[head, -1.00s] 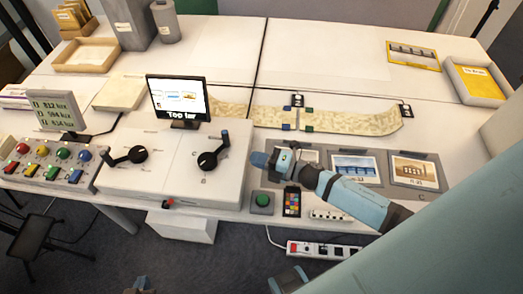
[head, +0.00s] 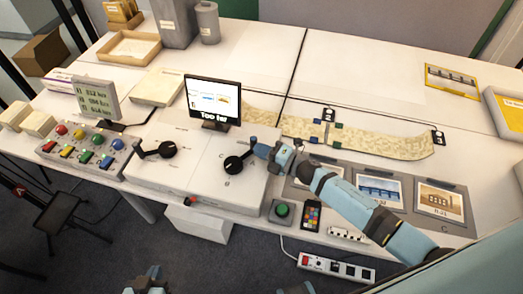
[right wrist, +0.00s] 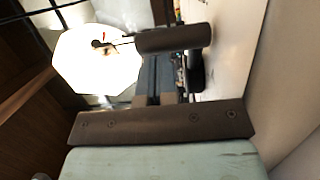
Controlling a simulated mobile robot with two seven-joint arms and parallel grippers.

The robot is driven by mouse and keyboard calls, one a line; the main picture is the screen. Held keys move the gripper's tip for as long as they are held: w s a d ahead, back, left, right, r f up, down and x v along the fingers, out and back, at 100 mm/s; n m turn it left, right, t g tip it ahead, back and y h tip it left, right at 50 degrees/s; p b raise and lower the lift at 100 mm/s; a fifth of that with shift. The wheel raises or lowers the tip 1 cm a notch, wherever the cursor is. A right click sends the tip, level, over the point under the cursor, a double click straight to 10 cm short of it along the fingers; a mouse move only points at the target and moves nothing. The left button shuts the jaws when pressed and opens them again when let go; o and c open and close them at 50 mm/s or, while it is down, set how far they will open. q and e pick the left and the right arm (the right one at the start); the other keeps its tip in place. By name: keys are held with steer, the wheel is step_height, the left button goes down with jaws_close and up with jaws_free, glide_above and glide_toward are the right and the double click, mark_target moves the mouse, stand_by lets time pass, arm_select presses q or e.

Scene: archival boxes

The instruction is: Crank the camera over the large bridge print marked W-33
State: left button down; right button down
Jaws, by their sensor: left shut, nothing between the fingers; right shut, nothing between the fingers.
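A pale crank box (head: 190,150) carries two black cranks. The left crank (head: 160,150) has its handle pointing left. The right crank (head: 240,163) has its handle pointing up and right. My right gripper (head: 257,149) is shut and empty close beside that handle; I cannot tell whether they touch. Several framed prints lie on a grey board (head: 455,229). A blue bridge print (head: 379,187) and a tan arched print (head: 439,202) show; another is partly hidden by my arm. Their labels are too small to read surely. A monitor (head: 213,100) shows small pictures and "Too far".
A panel of coloured buttons (head: 88,148) and a light meter display (head: 97,99) stand left. A green button (head: 281,211) and colour chart (head: 311,214) sit in front of the prints. A long patterned scroll (head: 385,142) lies behind. A power strip (head: 337,268) is on the floor.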

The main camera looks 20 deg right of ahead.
mark_target(252, 140)
steer(key=shift+w, duration=0.15)
steer(key=shift+w+d+f+n+g+y+b, duration=0.1)
steer(key=shift+w+n+g+y+b, duration=0.6)
steer(key=shift+n+g+y, duration=0.25)
steer(key=n+g+y+b, duration=0.1)
steer(key=w+n+g+y+b, duration=0.1)
steer(key=shift+w+a+f+g, duration=0.1)
steer(key=shift+w+a+g, duration=0.15)
steer(key=shift+g, duration=0.1)
steer(key=shift+w+a+n+g+y+b, duration=0.25)
steer(key=shift+w+n+g+b, duration=0.2)
steer(key=shift+g+b, duration=0.25)
steer(key=shift+w+a+r, duration=0.2)
steer(key=shift+w, duration=0.2)
